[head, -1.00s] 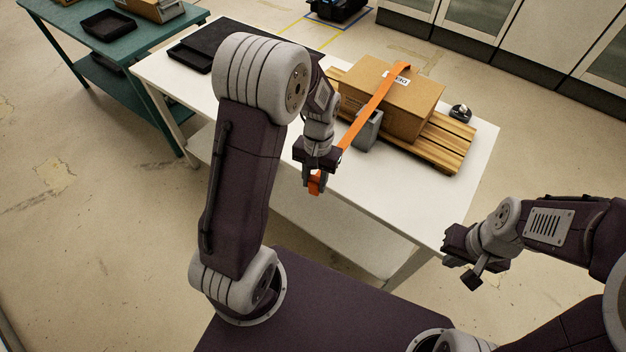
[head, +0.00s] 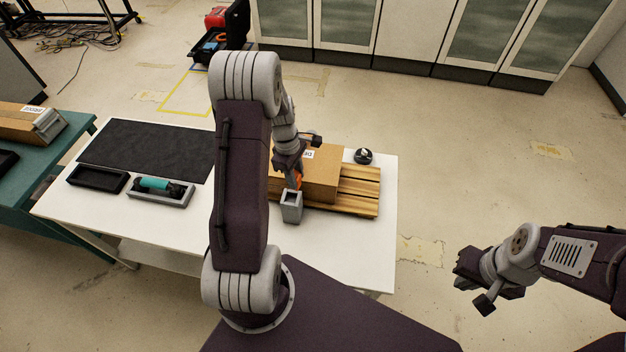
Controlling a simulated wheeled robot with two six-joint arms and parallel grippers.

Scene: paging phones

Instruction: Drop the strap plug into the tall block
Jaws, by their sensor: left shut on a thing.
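The tall block (head: 291,208) is a grey upright holder with an open top. It stands on the white table in front of the cardboard box (head: 321,178). My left gripper (head: 292,180) is shut on the orange strap plug (head: 298,182), just above the block's top. Only a little orange shows; the plug's tip and the rest of the strap are mostly hidden by my gripper and arm, so I cannot tell whether the tip is inside the opening. My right gripper (head: 474,292) is open and empty, off to the right above the floor.
The box rests on a wooden pallet (head: 360,196). A small dark object with a white part (head: 363,156) sits behind it. On the table's left are a black mat (head: 150,146), an empty black tray (head: 97,179) and a grey tray (head: 177,202) holding a teal-handled tool. The front right tabletop is clear.

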